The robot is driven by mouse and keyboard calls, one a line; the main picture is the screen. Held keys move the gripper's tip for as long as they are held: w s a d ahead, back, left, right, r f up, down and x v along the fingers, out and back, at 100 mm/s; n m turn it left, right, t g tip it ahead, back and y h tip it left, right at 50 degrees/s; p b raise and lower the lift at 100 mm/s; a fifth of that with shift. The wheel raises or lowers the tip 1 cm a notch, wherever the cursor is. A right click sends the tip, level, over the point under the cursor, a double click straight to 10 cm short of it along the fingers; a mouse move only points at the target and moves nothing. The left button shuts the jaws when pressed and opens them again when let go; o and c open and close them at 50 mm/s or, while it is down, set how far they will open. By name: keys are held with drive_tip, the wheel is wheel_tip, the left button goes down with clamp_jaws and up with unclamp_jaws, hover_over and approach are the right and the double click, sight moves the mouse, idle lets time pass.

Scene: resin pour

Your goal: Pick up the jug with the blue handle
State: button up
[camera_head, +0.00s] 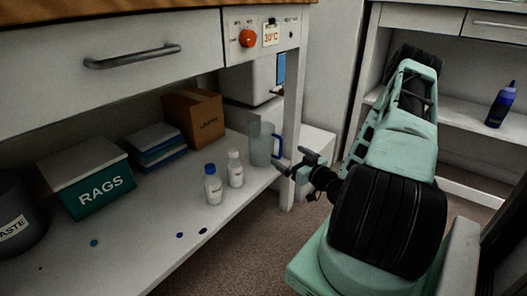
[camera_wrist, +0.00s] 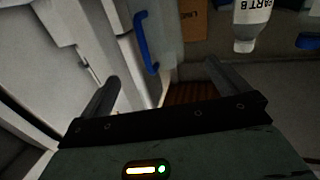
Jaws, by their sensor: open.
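The jug (camera_head: 262,142) is a clear grey vessel with a blue handle (camera_head: 277,148). It stands upright on the lower shelf near the bench's right leg, its handle on the right side. My gripper (camera_head: 294,163) is open and empty, just right of the jug and apart from it. In the wrist view the blue handle (camera_wrist: 146,42) shows upside down beyond the gap between the open fingers (camera_wrist: 163,88), left of centre. The jug's clear body is hard to make out there.
Two white bottles (camera_head: 236,169) (camera_head: 212,184) stand left of the jug. A cardboard box (camera_head: 193,116), a rags box (camera_head: 88,180) and a waste bin (camera_head: 18,218) are farther left. The bench leg (camera_head: 292,125) rises close to my gripper. Dark spots (camera_head: 180,235) mark the shelf front.

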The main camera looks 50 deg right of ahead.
sight(270, 144)
drive_tip(key=w, duration=0.2)
drive_tip(key=w+b, duration=0.1)
drive_tip(key=w, duration=0.1)
drive_tip(key=w+d+b, duration=0.1)
drive_tip(key=w, duration=0.1)
drive_tip(key=shift+w+f, duration=0.2)
drive_tip(key=w+b, duration=0.2)
drive_tip(key=w+d+b, duration=0.1)
drive_tip(key=w+b, duration=0.1)
drive_tip(key=w, duration=0.1)
drive_tip(key=shift+w+d+r, duration=0.1)
drive_tip(key=shift+w, duration=0.25)
drive_tip(key=shift+w+r, duration=0.15)
drive_tip(key=shift+w, duration=0.1)
drive_tip(key=c, duration=0.9)
